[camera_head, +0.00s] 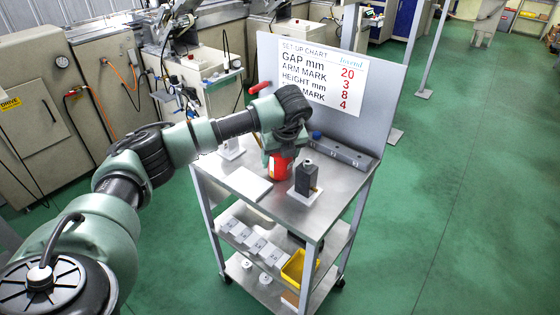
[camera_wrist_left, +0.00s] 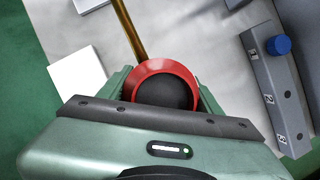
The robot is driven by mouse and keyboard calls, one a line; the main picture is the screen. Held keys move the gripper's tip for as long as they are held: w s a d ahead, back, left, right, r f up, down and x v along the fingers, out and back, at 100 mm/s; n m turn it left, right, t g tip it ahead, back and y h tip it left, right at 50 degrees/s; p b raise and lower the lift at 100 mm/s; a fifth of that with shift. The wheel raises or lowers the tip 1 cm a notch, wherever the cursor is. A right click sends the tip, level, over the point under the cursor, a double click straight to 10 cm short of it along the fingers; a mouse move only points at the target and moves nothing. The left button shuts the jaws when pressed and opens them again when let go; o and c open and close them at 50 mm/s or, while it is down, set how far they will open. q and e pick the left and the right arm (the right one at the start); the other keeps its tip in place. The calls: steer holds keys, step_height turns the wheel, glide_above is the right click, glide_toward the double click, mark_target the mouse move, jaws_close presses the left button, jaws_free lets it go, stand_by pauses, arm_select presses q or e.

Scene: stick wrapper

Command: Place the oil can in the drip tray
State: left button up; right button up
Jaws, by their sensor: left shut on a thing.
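The red oil can (camera_head: 279,168) is upright over the top of the cart, below my left gripper (camera_head: 281,150). In the left wrist view, its red rim and dark top (camera_wrist_left: 166,92) sit between the fingers of my left gripper (camera_wrist_left: 165,100), which is shut on it. A brass-coloured spout (camera_wrist_left: 129,28) reaches away from the can. I cannot tell whether its base touches the cart. A flat white square (camera_head: 247,186), perhaps the drip tray, lies left of the can. It also shows in the left wrist view (camera_wrist_left: 76,76). My right gripper is not seen.
The metal cart (camera_head: 285,205) carries a dark block (camera_head: 306,177) on a white base, close right of the can. A grey numbered bar (camera_head: 345,153) with a blue knob (camera_head: 316,135) lies behind. A chart board (camera_head: 322,78) stands upright at the back edge.

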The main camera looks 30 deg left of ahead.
arm_select(q)
steer(key=shift+r, duration=0.1)
jaws_close()
steer(key=shift+w+r, duration=0.1)
steer(key=shift+r, duration=0.4)
step_height(320, 180, up, 19)
steer(key=b, duration=0.1)
steer(key=shift+b, duration=0.35)
steer(key=shift+f, duration=0.1)
